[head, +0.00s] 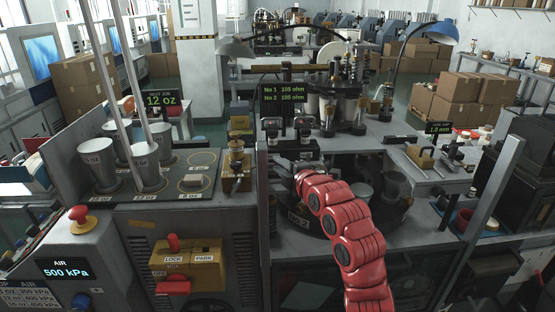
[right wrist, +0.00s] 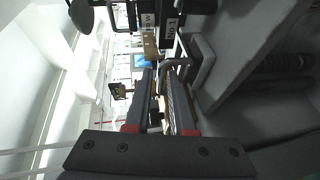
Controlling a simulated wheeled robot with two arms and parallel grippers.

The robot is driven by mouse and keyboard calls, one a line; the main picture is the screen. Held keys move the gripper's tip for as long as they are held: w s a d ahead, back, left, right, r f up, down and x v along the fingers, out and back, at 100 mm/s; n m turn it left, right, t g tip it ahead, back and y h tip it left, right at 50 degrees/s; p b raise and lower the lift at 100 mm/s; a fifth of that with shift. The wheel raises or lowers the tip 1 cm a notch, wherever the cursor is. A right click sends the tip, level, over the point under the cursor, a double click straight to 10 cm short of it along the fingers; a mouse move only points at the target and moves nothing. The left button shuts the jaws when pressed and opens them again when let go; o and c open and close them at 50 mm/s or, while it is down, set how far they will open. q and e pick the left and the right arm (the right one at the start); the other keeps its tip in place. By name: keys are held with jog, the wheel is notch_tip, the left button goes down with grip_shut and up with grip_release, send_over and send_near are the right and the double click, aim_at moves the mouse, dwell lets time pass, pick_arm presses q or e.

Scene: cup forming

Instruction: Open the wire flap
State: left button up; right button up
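My right arm, red and segmented, reaches into the dark bay of the forming machine (head: 340,165) in the head view. My right gripper (head: 292,172) is at the bay's left side, mostly hidden by its own wrist. In the right wrist view the two dark fingers of this gripper (right wrist: 163,82) stand apart with a narrow gap. A grey bent bar, like a handle (right wrist: 181,66), lies close by the fingertips; I cannot tell whether they touch it. I cannot make out the wire flap for certain in either view. My left gripper is not in view.
A metal cup (head: 393,188) stands in the bay, right of my arm. A grey post (head: 488,195) rises at the right. Lamps arch over the machine.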

jog(key=shift+x, duration=0.8)
grip_shut()
jog(key=shift+f, duration=0.1)
dwell(0.9)
